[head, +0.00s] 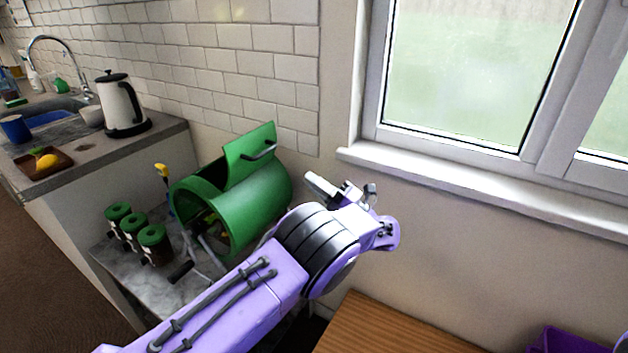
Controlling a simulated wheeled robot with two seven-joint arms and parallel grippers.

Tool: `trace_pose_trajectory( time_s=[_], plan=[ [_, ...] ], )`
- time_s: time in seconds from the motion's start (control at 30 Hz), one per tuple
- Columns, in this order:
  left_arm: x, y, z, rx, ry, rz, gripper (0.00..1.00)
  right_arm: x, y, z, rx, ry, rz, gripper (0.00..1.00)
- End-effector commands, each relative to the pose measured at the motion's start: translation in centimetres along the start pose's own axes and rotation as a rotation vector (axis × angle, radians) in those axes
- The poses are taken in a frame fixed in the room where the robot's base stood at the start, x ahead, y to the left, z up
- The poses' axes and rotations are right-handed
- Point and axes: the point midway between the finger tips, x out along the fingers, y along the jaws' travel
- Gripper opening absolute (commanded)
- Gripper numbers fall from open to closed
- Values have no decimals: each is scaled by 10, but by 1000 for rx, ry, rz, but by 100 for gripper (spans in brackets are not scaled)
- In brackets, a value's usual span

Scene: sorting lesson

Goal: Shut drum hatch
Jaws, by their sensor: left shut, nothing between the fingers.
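A green drum (262,196) lies on its side on a stand on a low grey table. The drum's opening shows beneath the hatch. My left arm reaches in from the bottom left and covers part of the drum's lower right side. My left gripper (345,187) is right of the drum and hatch, apart from the hatch, shut and empty. My right gripper is not in view.
Several jars with green lids (152,236) stand left of the drum on the low table (172,294). A counter with a kettle (121,104) is at the left. A window sill (480,190) runs along the right wall. A wooden surface (390,330) is at the bottom right.

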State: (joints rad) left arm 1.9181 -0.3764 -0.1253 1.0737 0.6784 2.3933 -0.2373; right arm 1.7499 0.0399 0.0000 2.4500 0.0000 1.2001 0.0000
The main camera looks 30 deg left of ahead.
Motion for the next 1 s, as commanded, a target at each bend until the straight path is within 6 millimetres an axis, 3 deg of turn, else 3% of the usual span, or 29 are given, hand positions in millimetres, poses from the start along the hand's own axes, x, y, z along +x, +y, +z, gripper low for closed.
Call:
trace_pose_trajectory(
  time_s=[0.1,0.4,0.6,1.0],
  plan=[
    [30,5,0,3,3,0,0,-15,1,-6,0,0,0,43],
    [88,3,0,4,0,0,0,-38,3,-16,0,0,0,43],
    [102,1,0,3,-2,1,0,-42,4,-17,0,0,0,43],
    [103,0,0,2,-2,-3,0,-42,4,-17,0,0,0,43]
  ],
)
